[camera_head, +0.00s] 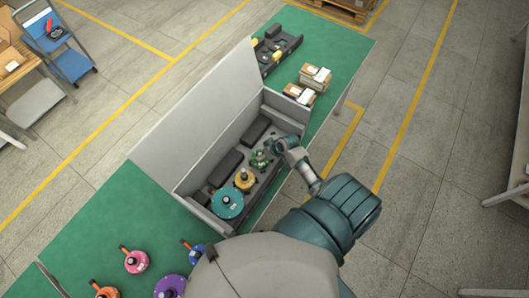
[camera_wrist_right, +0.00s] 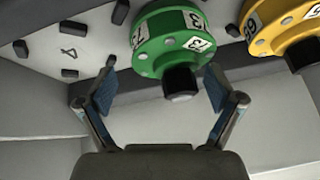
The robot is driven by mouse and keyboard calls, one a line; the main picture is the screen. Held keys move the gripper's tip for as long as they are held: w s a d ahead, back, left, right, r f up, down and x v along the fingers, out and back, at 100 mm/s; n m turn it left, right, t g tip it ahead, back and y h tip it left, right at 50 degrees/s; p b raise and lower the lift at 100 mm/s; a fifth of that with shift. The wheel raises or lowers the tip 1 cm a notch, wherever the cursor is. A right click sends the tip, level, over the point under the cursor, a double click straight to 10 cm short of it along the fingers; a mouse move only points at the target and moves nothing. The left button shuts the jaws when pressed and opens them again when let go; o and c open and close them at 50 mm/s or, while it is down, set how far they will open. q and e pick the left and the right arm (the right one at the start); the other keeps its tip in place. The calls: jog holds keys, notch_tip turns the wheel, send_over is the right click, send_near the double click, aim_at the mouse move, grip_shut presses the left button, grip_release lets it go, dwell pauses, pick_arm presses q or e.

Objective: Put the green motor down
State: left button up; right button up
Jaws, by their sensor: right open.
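The green motor (camera_head: 260,159) sits in the grey open box (camera_head: 165,160) on the green table, beside the yellow motor (camera_head: 244,180). In the right wrist view the green motor (camera_wrist_right: 170,38) shows white number labels and a dark shaft end. My right gripper (camera_wrist_right: 158,80) is open, with one finger on each side of that shaft end and gaps visible. In the head view my right gripper (camera_head: 276,147) is over the box, close to the green motor and partly covering that area. My left gripper is not in view.
A larger teal motor (camera_head: 227,203) stands in the box near the yellow one. A bare spot marked 4 (camera_wrist_right: 69,54) lies left of the green motor. The grey box walls rise close by. Pink (camera_head: 136,261), blue (camera_head: 193,251) and purple (camera_head: 170,287) motors stand outside.

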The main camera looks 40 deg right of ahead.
jog(key=v, duration=1.2)
jog(key=shift+r+b, duration=0.15)
jog(key=shift+b, duration=0.2)
jog(key=shift+a, duration=0.1)
